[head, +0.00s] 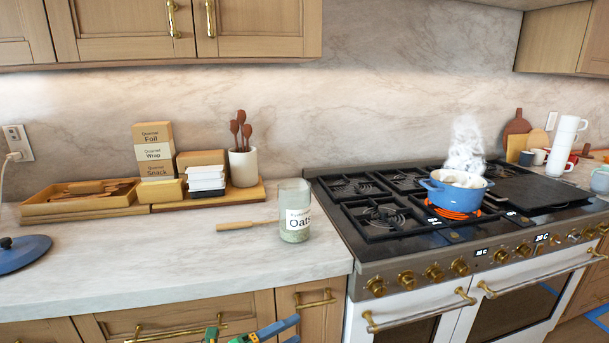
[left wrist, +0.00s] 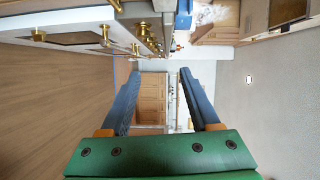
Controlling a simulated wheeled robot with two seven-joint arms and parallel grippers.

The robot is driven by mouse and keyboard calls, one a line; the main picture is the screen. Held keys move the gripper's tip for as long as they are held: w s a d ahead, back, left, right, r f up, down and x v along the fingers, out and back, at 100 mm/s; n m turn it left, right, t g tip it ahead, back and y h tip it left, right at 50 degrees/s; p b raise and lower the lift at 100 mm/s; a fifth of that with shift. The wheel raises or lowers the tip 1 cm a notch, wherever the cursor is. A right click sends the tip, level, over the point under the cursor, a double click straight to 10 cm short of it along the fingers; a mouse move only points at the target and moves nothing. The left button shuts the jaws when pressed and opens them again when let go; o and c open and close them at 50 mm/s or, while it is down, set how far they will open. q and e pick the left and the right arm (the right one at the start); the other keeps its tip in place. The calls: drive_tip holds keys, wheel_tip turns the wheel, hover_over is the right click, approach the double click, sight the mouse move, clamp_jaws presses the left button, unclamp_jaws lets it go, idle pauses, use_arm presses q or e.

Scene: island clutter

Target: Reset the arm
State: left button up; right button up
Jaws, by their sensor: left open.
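My left gripper (head: 294,330) shows at the bottom edge of the head view, green with blue fingers, in front of the drawers and below the countertop. It also shows in the left wrist view (left wrist: 158,80), where the two fingers stand apart with nothing between them. Most of the left arm is outside the head view. My right gripper does not show in either view.
An oats jar (head: 295,212) stands near the counter's front edge, beside a wooden-handled utensil (head: 247,225). A blue pot (head: 455,193) steams on a glowing burner. Oven handles (head: 420,311) stick out at the front. A blue lid (head: 22,256) lies at left.

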use_arm(q)
drive_tip(key=s+a+f+n+y, duration=0.4)
drive_tip(key=f+n, duration=0.2)
drive_tip(key=f, duration=0.2)
drive_tip(key=s+a+f+n+y, duration=0.3)
drive_tip(key=s+a+f+n, duration=0.15)
drive_tip(key=f, duration=0.45)
drive_tip(key=s+a+f+n+y, duration=0.3)
drive_tip(key=s+f+n+y, duration=0.1)
drive_tip(key=f+n, duration=0.35)
drive_tip(key=s+a+f+n+g+y, duration=0.1)
drive_tip(key=s+f+n+g, duration=0.1)
drive_tip(key=s, duration=0.8)
drive_tip(key=s+a+f+n+g+y, duration=0.1)
drive_tip(key=s+f+n+g, duration=0.2)
drive_tip(key=s+f, duration=0.3)
drive_tip(key=s+a+f+n+g+y, duration=0.1)
drive_tip(key=s+f+g, duration=0.3)
drive_tip(key=s, duration=1.1)
drive_tip(key=shift+a+f+n, duration=0.5)
drive_tip(key=shift+n, duration=0.4)
drive_tip(key=shift+w, duration=0.15)
